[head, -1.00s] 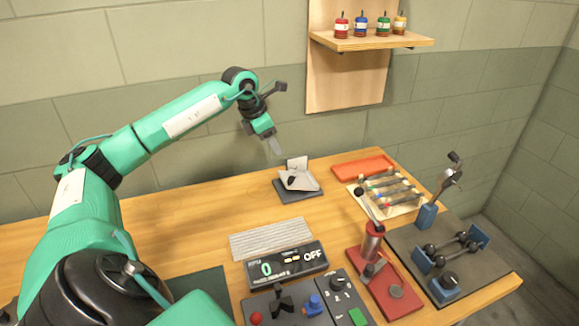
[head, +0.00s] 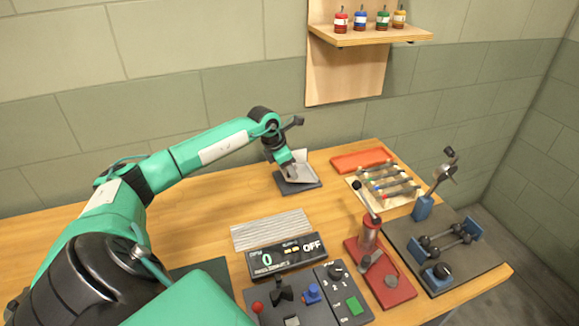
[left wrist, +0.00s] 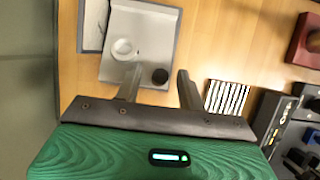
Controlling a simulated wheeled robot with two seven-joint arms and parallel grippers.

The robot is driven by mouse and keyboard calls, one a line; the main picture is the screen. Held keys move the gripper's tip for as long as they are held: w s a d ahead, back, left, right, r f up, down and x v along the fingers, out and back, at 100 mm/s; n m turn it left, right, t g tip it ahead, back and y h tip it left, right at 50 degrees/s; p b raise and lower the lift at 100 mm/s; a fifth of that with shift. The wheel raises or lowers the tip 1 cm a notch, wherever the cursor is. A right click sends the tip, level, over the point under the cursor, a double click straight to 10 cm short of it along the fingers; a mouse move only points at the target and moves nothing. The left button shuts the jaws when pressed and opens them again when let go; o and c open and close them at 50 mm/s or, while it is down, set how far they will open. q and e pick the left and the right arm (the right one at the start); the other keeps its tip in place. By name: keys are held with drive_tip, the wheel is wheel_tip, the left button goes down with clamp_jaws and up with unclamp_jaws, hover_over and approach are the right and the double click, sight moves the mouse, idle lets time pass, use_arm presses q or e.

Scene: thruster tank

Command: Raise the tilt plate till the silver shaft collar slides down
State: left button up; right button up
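The light grey tilt plate (head: 303,170) stands on a dark base (head: 306,188) at the back of the table. In the left wrist view the plate (left wrist: 150,35) carries a silver shaft collar (left wrist: 122,48), seen as a pale ring, and a black knob (left wrist: 160,76) near its edge. My left gripper (head: 287,166) is over the plate's left side and partly hides it in the head view. In the left wrist view its fingers (left wrist: 158,74) are apart, with the knob between their tips. Whether they touch it I cannot tell. My right gripper is not in view.
An orange tray (head: 360,160) and a rack of rods (head: 385,184) lie right of the plate. A ribbed grey mat (head: 270,230), a display box (head: 288,256), a control panel (head: 330,300) and a red press (head: 385,275) stand nearer. The table left of the plate is clear.

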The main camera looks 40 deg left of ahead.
use_arm(q)
drive_tip(key=shift+c, duration=0.7)
clamp_jaws()
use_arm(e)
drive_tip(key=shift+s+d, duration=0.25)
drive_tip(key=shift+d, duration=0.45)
use_arm(q)
drive_tip(key=shift+r, duration=0.15)
drive_tip(key=shift+w+d+r+g+y+p, duration=0.3)
drive_tip(key=shift+w+r+g+p, duration=0.1)
drive_tip(key=shift+g+p, duration=0.1)
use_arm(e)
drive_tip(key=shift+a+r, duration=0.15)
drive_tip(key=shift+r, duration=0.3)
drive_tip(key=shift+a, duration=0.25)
use_arm(q)
drive_tip(key=shift+o, duration=0.7)
unclamp_jaws()
